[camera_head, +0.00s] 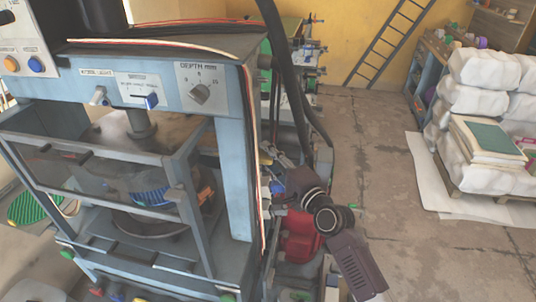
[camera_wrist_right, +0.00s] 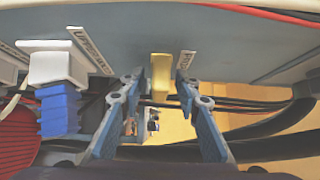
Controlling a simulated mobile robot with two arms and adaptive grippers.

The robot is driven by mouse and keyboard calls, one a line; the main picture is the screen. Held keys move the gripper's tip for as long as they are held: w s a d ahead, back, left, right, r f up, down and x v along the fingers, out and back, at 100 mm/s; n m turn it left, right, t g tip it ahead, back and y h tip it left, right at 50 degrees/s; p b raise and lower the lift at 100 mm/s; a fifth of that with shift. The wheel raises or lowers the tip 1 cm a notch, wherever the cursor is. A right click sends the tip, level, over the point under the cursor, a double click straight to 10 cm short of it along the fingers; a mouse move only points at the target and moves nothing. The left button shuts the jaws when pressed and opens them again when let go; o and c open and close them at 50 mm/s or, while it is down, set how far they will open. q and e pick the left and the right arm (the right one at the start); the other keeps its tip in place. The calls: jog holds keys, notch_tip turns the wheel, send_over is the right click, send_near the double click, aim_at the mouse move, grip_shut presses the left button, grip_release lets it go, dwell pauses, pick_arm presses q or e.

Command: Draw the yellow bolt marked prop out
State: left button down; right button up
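The yellow bolt (camera_wrist_right: 161,76) stands out from the underside of a grey-blue panel in the right wrist view, beside a small label (camera_wrist_right: 185,64) that seems to read PROP. My right gripper (camera_wrist_right: 157,92) is open, with one finger on each side of the bolt. A gap shows between the bolt and each fingertip, so the fingers seem not to touch it. In the head view my right gripper (camera_head: 274,166) is small and partly hidden at the right side of the blue press (camera_head: 235,150). The bolt is hidden there. My left gripper is out of view.
A white holder with a blue ribbed connector (camera_wrist_right: 58,108) sits left of the fingers in the wrist view. Black hoses (camera_wrist_right: 275,122) and red wires run at the right. In the head view, a hose (camera_head: 290,90) hangs beside the press. Open floor (camera_head: 370,140) lies to the right.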

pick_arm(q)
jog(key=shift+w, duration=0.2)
pick_arm(e)
jog(key=shift+w+a, duration=0.1)
jog(key=shift+w, duration=0.05)
grip_shut()
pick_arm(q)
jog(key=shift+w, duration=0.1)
pick_arm(e)
jog(key=d, duration=0.1)
jog(key=d+b, duration=0.1)
jog(key=d, duration=0.1)
jog(key=s+d, duration=0.1)
jog(key=d, duration=0.1)
jog(key=shift+d+f, duration=0.15)
jog(key=shift+d, duration=0.05)
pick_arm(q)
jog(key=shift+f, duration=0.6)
pick_arm(e)
jog(key=shift+a, duration=0.1)
